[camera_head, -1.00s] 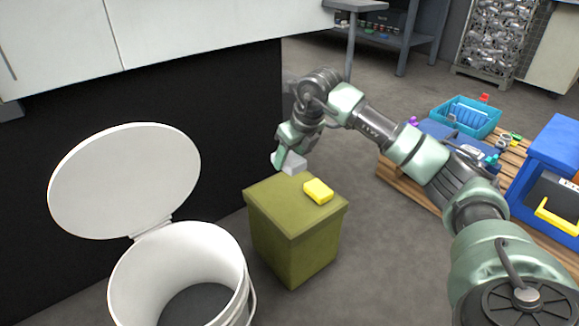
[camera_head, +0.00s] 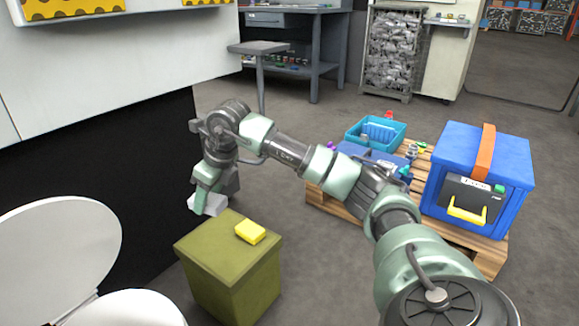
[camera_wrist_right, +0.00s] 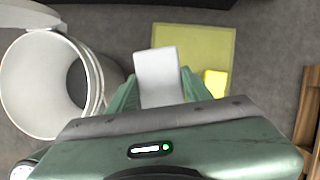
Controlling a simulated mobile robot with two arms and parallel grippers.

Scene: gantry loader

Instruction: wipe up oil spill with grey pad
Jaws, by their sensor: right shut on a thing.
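My right gripper (camera_head: 205,196) is shut on a light grey pad (camera_head: 212,205). In the head view it is above the back left part of an olive green box (camera_head: 232,280). In the right wrist view the grey pad (camera_wrist_right: 158,72) sticks out between the fingers, over the olive box top (camera_wrist_right: 205,40). A yellow sponge (camera_head: 250,232) lies on the box top, to the right of the pad, apart from it. I see no oil spill in these views. My left gripper is not in view.
A white bucket with its lid open (camera_head: 60,250) stands left of the olive box. A wooden pallet (camera_head: 485,258) at the right carries a blue cooler box (camera_head: 480,165) and a teal crate (camera_head: 375,145). Grey floor between box and pallet is clear.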

